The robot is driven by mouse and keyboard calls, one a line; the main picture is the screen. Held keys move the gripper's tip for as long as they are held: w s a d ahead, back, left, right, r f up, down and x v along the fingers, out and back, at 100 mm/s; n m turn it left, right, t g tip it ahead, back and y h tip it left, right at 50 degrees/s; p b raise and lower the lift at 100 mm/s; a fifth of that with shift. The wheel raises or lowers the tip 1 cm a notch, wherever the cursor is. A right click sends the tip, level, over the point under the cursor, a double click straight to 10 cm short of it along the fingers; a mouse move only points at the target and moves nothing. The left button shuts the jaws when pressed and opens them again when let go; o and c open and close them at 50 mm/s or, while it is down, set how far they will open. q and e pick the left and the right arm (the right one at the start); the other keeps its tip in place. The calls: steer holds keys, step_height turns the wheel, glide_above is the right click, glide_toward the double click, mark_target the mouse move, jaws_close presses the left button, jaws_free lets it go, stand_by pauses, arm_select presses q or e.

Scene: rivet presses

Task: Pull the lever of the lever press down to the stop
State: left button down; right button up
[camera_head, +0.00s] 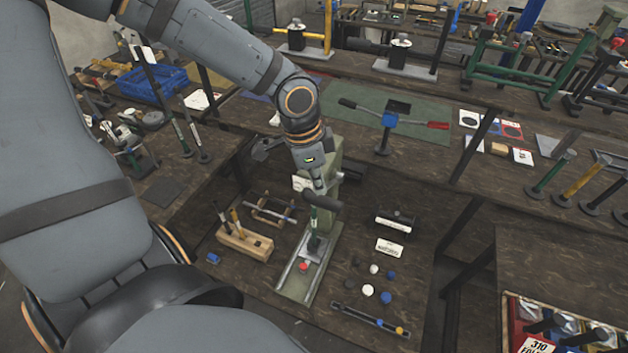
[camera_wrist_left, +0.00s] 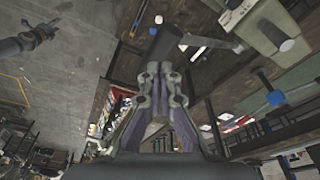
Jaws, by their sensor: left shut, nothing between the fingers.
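The lever press has a green base (camera_head: 297,281) and a pale green column (camera_head: 330,153) on the lower bench. Its lever ends in a dark round grip (camera_head: 324,203), which also shows in the left wrist view (camera_wrist_left: 163,40). There, a pale rod (camera_wrist_left: 212,43) runs from the grip to the press head (camera_wrist_left: 262,27). My left gripper (camera_head: 317,187) is shut and empty, its fingertips (camera_wrist_left: 163,72) close to the grip. I cannot tell whether they touch it. My right gripper (camera_wrist_left: 42,34) seems to show small at the upper left of the wrist view; its jaws are unclear.
A wooden block with tools (camera_head: 244,243) stands left of the press. Several small caps, a black cylinder (camera_head: 394,222) and a dark rail (camera_head: 369,319) lie to its right.

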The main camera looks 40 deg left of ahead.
mark_target(315, 204)
arm_select(q)
steer(key=shift+f, duration=0.15)
steer(key=shift+f+b, duration=0.6)
steer(key=shift+f, duration=0.4)
steer(key=shift+s+d+f+b, duration=0.1)
steer(key=shift+s+f+b, duration=0.3)
steer(key=shift+f+b, duration=0.2)
steer(key=shift+s+d+f+b, duration=0.1)
steer(key=shift+s+f+b, duration=0.35)
steer(key=shift+f, duration=0.25)
steer(key=shift+s+d+f+b, duration=0.1)
steer(key=shift+s+f+b, duration=0.2)
steer(key=shift+f+b, duration=0.35)
steer(key=shift+s+d+f+b, duration=0.1)
steer(key=shift+s+f+b, duration=0.3)
steer(key=shift+f, duration=0.4)
steer(key=shift+w, duration=0.1)
steer(key=shift+f, duration=0.1)
steer(key=shift+s+f+b, duration=0.25)
steer(key=shift+f+b, duration=0.35)
steer(key=shift+f, duration=0.1)
steer(key=shift+s+f+b, duration=0.25)
steer(key=shift+f+b, duration=0.3)
steer(key=shift+f, duration=0.25)
